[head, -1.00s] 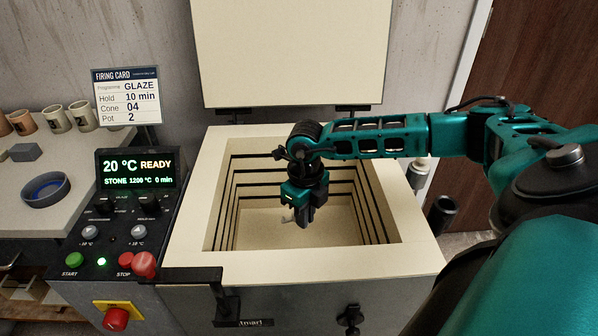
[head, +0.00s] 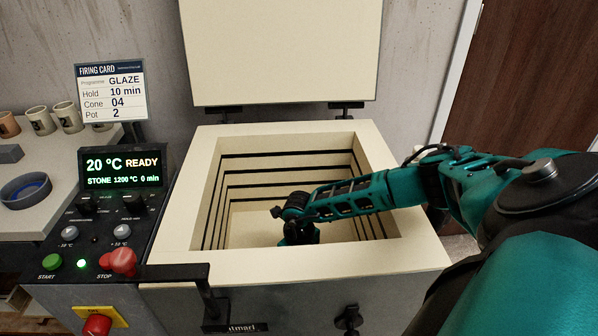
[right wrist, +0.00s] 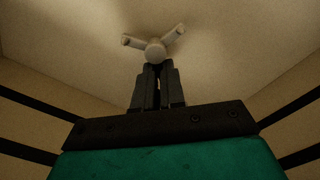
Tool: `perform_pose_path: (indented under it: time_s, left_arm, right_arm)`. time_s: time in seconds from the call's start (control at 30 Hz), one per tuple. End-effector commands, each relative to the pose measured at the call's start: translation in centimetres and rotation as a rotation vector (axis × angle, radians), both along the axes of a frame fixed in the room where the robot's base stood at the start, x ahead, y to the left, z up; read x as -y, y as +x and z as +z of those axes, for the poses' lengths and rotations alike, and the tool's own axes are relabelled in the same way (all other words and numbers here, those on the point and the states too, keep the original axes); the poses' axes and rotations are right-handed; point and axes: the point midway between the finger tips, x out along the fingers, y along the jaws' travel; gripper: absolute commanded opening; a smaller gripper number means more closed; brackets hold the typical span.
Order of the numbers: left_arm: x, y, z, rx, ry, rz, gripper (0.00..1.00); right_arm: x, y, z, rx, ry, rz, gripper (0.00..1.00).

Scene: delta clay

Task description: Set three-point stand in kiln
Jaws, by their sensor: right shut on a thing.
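The three-point stand (right wrist: 154,46) is a small pale piece with arms spreading from a round hub. It shows in the right wrist view at the fingertips of my right gripper (right wrist: 156,75), which is shut on it. In the head view my right gripper (head: 300,236) is down inside the open kiln (head: 400,262); its fingers and the stand are hidden there. The pale kiln floor lies beyond the stand in the wrist view, and I cannot tell whether the stand touches it. My left gripper is not in view.
The kiln lid (head: 282,55) stands open behind the chamber. The control panel (head: 122,168) reads 20 °C READY. A firing card (head: 111,92) stands above it. A blue-lined bowl (head: 26,190) and several mugs (head: 68,117) sit on the left table. Grooved walls surround my right gripper.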

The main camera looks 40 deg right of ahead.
Motion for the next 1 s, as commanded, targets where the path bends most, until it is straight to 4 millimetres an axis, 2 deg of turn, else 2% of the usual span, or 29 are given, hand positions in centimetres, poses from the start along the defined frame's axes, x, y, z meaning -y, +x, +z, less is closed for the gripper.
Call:
perform_pose_path:
  time_s: [0.03, 0.1, 0.53, 0.57, 0.8, 1.0]
  left_arm:
    - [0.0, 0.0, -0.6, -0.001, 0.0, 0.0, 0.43]
    - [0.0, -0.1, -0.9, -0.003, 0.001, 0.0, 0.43]
    - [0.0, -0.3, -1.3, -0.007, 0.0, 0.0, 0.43]
    - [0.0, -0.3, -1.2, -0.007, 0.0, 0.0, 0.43]
    - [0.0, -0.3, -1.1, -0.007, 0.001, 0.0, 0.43]
    - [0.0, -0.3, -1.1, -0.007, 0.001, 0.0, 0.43]
  right_arm:
    - [-0.1, 0.0, -1.1, -0.001, 0.001, 0.0, 0.0]
    - [0.0, 0.0, -1.7, 0.0, 0.0, -0.001, 0.0]
    - [0.0, 0.0, -2.3, 0.0, 0.0, 0.0, 0.0]
    - [0.0, 0.0, -2.2, 0.0, 0.0, 0.0, 0.11]
    - [0.0, 0.0, -2.1, 0.0, 0.0, 0.0, 0.34]
    - [0.0, 0.0, -2.1, 0.0, 0.0, 0.0, 0.35]
